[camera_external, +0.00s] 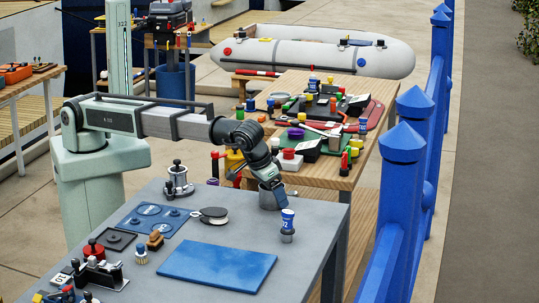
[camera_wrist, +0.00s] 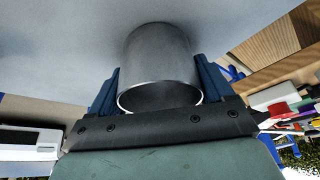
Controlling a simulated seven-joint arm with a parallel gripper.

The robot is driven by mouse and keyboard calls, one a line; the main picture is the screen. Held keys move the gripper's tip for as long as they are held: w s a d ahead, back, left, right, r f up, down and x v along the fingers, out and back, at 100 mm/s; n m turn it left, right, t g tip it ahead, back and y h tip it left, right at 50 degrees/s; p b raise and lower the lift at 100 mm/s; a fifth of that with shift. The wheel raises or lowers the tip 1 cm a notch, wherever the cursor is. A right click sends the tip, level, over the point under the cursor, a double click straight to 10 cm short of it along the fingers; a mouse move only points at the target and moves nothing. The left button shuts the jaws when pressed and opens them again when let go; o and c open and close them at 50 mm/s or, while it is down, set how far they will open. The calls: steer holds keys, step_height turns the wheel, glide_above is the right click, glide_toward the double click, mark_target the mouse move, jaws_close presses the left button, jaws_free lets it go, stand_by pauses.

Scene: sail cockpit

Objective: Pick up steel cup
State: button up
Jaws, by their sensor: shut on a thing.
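The steel cup (camera_wrist: 160,62) is a plain grey metal cylinder with its open rim towards the wrist camera. My gripper (camera_wrist: 158,68) is shut on it, with one dark blue finger along each side of its wall. In the external view my gripper (camera_external: 272,193) points down at the right part of the grey table (camera_external: 318,195). There the cup is small and largely hidden by the gripper. I cannot tell whether its base touches the table.
A blue-and-white can on a grey base (camera_external: 288,224) stands close, right of my gripper. A crowded wooden table (camera_external: 348,178) is behind.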

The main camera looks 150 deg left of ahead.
steer(key=shift+c, duration=0.6)
steer(key=shift+r, duration=0.1)
